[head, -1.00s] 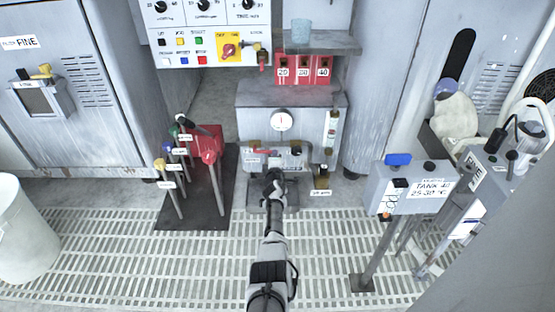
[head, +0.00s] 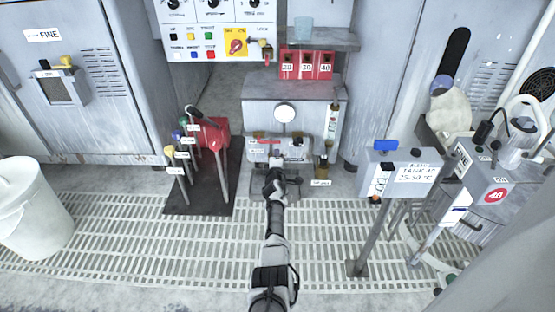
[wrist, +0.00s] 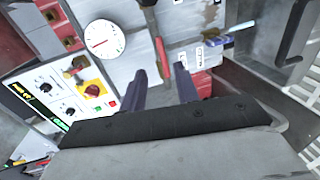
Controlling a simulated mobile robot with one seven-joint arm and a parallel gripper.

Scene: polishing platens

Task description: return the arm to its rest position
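My arm reaches forward from the bottom middle of the head view. My gripper (head: 277,163) is in front of the pipe block (head: 262,150) below the round gauge (head: 285,113). In the wrist view the two dark fingers of my gripper (wrist: 162,82) stand apart with a gap between them. A red lever (wrist: 161,55) shows in line with this gap, beyond the fingers. I see nothing clearly held. The gauge also shows in the wrist view (wrist: 104,40), up and left of the fingers. The exact distance from the fingertips to the block is hard to tell.
A rack of colored-knob levers (head: 204,135) stands left on a dark mat (head: 200,202). A tank post (head: 405,172) and a machine marked 40 (head: 485,185) stand right. A white bin (head: 35,210) is at far left. The grated floor (head: 130,240) between is mostly clear.

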